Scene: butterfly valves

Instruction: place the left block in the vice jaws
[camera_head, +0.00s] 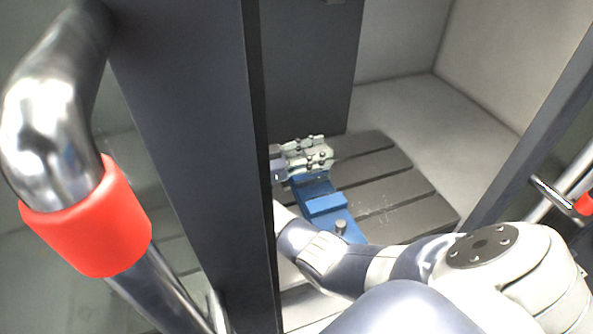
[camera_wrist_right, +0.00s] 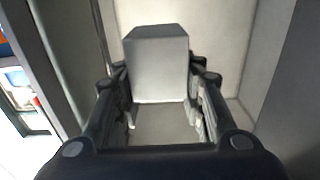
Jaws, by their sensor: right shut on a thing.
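The blue vice (camera_head: 325,204) stands on the slotted table inside the machine, and its near end is partly hidden by my right arm. My left gripper is not in view.
A dark door frame (camera_head: 205,150) stands upright left of the opening, with a metal handle bearing a red sleeve (camera_head: 92,222). Another dark frame (camera_head: 530,145) bounds the right. The slotted table (camera_head: 385,185) is clear right of the vice. Pale walls enclose the back.

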